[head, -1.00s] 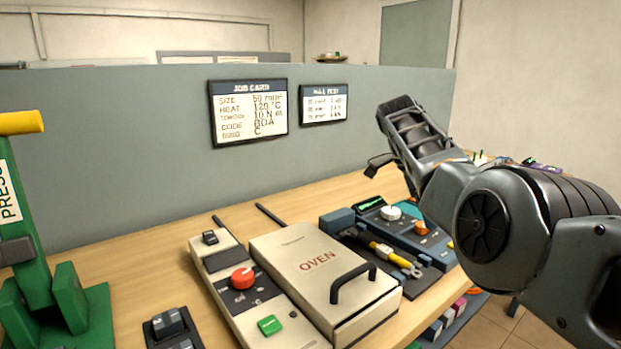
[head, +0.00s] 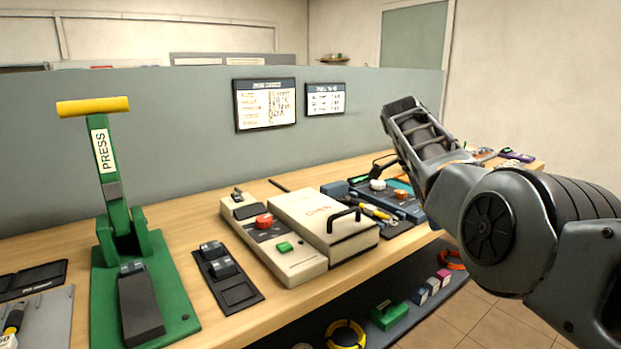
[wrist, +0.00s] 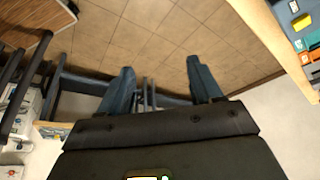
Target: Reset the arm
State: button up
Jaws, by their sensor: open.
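My arm is at the right of the head view, folded up over the right part of the bench, with its upper link pointing up and left. In the wrist view my gripper (wrist: 160,85) has its two dark fingers well apart, with nothing between them. Tiled floor shows beyond the fingers. The gripper itself cannot be made out clearly in the head view.
A lower shelf (head: 375,332) holds small items. Floor (head: 500,320) at the right looks clear.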

jog(key=s+d+f+n+t, duration=0.2)
jog(key=s+f+n, duration=0.1)
jog(key=f, duration=1)
jog(key=s+d+f+n+t, duration=0.1)
jog(key=s+d+f+n, duration=0.15)
jog(key=f, duration=1.15)
jog(key=s+f+n+t+y, duration=0.1)
jog(key=s+f+n+t, duration=0.15)
jog(key=s+f, duration=0.55)
jog(key=s+f+n+t, duration=0.25)
jog(key=s+f, duration=0.25)
jog(key=s, duration=0.5)
jog(key=s+a+r+n+t+y, duration=0.1)
jog(key=s+a+r+n+t, duration=0.2)
jog(key=s, duration=1)
jog(key=s+a+r+n+t+y, duration=0.1)
jog(key=s+a+r+n+y, duration=0.2)
jog(key=s, duration=0.9)
jog(key=s+a+r+n+t, duration=0.1)
jog(key=s+r+t, duration=0.1)
jog(key=s+r, duration=0.4)
jog(key=s+a+r+n+t, duration=0.1)
jog(key=s+r, duration=0.6)
jog(key=r, duration=1)
jog(key=shift+s+a+r+n+t+p, duration=0.3)
jog(key=shift+n+t+p, duration=0.15)
jog(key=shift+n, duration=0.3)
